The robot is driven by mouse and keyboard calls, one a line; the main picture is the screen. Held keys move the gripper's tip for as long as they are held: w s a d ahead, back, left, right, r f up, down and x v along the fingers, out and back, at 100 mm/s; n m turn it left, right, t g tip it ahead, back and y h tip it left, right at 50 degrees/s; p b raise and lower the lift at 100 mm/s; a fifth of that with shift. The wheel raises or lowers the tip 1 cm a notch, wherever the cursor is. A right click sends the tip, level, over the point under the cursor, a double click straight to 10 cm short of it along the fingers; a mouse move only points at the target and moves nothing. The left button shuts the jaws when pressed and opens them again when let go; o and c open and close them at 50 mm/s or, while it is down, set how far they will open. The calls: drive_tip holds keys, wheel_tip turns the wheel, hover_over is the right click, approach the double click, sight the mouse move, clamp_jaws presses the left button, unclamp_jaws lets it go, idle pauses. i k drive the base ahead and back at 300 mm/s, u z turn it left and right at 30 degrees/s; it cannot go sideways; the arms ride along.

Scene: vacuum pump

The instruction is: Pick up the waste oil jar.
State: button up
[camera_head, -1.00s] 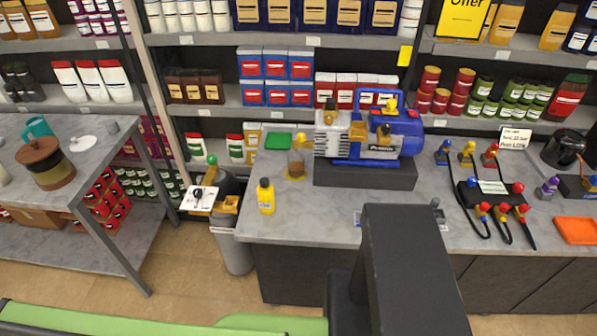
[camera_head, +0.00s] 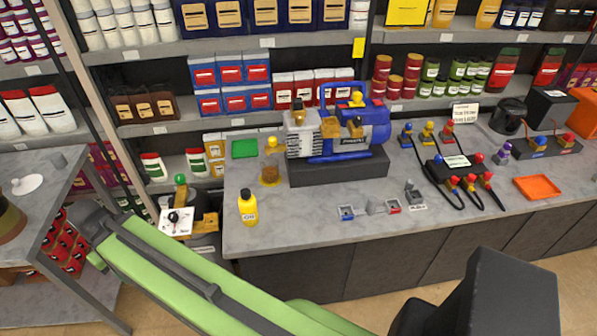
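A clear jar with amber-brown oil in its bottom (camera_head: 270,173) stands on the grey counter, just left of the blue and silver pump (camera_head: 338,137); it looks like the waste oil jar. It is upright, and a yellow knob shows at its top right. A yellow oil bottle (camera_head: 248,207) stands nearer the counter's front left edge. My green arm crosses the lower left of the view, in front of and apart from the jar. My gripper's fingers do not show.
A green pad (camera_head: 244,148) lies behind the jar. The pump sits on a dark block (camera_head: 340,168). Small fittings (camera_head: 370,208) lie near the front edge. A hose manifold (camera_head: 459,167) and an orange tray (camera_head: 537,187) are to the right. Loaded shelves stand behind.

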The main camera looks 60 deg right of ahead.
sight(269, 165)
drive_tip(key=z, duration=0.1)
drive_tip(key=i, duration=1)
drive_tip(key=u, duration=0.05)
